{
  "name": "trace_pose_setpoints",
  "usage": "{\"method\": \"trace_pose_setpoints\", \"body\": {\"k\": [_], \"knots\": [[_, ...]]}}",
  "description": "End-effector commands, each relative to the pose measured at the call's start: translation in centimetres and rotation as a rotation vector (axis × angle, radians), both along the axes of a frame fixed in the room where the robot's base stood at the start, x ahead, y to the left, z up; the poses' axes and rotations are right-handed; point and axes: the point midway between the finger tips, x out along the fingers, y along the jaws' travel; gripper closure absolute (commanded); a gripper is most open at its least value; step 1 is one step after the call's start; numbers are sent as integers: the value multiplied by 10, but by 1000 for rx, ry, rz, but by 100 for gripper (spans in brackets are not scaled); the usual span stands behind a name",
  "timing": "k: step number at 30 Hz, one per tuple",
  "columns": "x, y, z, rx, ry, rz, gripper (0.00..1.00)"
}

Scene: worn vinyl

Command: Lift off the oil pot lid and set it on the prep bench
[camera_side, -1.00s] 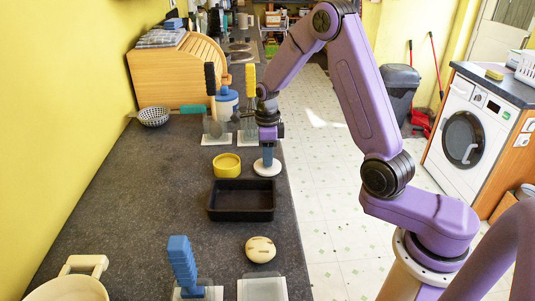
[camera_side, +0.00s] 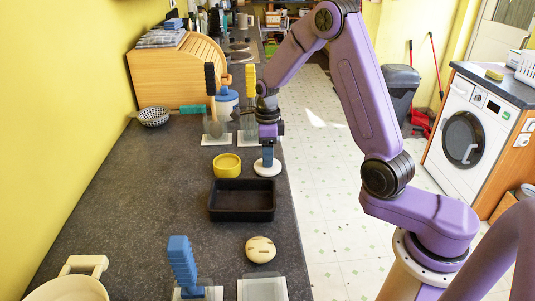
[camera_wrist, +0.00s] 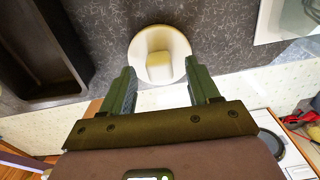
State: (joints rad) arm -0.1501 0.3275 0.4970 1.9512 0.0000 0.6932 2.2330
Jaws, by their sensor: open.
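A cream-white round lid (camera_side: 267,168) with a block-shaped knob lies flat on the dark prep bench (camera_side: 150,210), close to its right edge. My gripper (camera_side: 267,156) is above the lid, pointing down. In the wrist view its fingers (camera_wrist: 160,80) are apart, one on each side of the knob, with gaps visible. A cream pot (camera_side: 68,290) is cut off at the lower left; I cannot tell whether it is the oil pot.
A black tray (camera_side: 241,216) and a yellow ring-shaped dish (camera_side: 227,165) stand near the lid. Tall brush-like tools and a blue-topped jar (camera_side: 227,98) stand behind. The left-middle bench is clear.

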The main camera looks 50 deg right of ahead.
Motion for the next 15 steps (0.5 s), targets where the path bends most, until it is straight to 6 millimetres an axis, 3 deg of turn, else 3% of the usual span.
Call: {"method": "trace_pose_setpoints", "body": {"k": [15], "knots": [[0, 0, 18, 0, -1, 0, 39]]}}
